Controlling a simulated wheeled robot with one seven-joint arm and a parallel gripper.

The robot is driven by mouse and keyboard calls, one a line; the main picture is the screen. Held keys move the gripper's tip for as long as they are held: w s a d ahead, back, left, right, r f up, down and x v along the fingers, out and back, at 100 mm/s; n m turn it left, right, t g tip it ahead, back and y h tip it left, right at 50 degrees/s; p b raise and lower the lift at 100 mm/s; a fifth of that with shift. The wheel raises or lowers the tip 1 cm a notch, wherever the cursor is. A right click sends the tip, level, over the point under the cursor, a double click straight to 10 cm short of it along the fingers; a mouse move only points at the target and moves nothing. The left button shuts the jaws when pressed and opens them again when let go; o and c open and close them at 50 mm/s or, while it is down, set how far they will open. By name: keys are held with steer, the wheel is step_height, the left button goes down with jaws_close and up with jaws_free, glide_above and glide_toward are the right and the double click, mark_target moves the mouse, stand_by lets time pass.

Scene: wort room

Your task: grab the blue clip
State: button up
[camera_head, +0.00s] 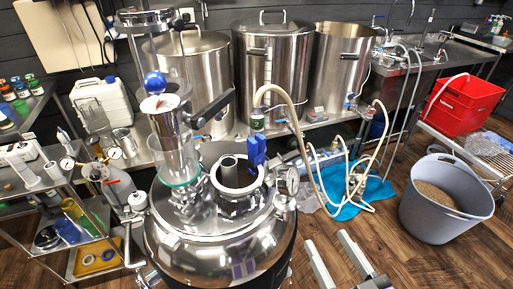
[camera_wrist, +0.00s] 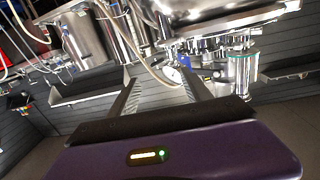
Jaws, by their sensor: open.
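The blue clip (camera_head: 257,152) stands upright at the rim of the white ring opening on top of the shiny steel vessel (camera_head: 215,235) in the head view. A small blue patch in the wrist view, beside a round gauge, may be the clip; it is too small to be sure. My gripper (camera_head: 328,241) is at the bottom of the head view, to the right of the vessel and apart from the clip. Its two fingers are spread, with nothing between them. They also show in the wrist view (camera_wrist: 158,78), pointing away from the camera.
A glass and steel column (camera_head: 172,140) rises on the vessel, left of the clip. A gauge (camera_head: 292,178) stands right of the ring. A pale hose (camera_head: 303,125) loops close behind the clip. A grey grain bucket (camera_head: 440,215) stands right.

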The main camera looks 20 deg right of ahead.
mark_target(256, 141)
steer(key=w+r, duration=0.3)
steer(key=w, duration=0.2)
steer(key=w+r+y+p, duration=0.1)
steer(key=w+r, duration=0.3)
steer(key=w, duration=0.2)
steer(key=w+r+n+y+p, duration=0.1)
steer(key=w+r, duration=0.2)
steer(key=w, duration=0.3)
steer(key=shift+d+r+g, duration=0.25)
steer(key=shift+r+g, duration=0.15)
steer(key=w+a+n+g+y+p, duration=0.1)
steer(key=w+a, duration=0.1)
steer(key=w, duration=0.1)
steer(key=w+a+f+n+g+y+p, duration=0.1)
steer(key=w+a, duration=0.1)
steer(key=w, duration=0.1)
steer(key=w+a+f+n+g+y, duration=0.1)
steer(key=w+g, duration=0.1)
steer(key=w, duration=0.1)
steer(key=shift+a+f+n+p, duration=0.15)
steer(key=shift+a+n+p, duration=0.25)
jaws_close()
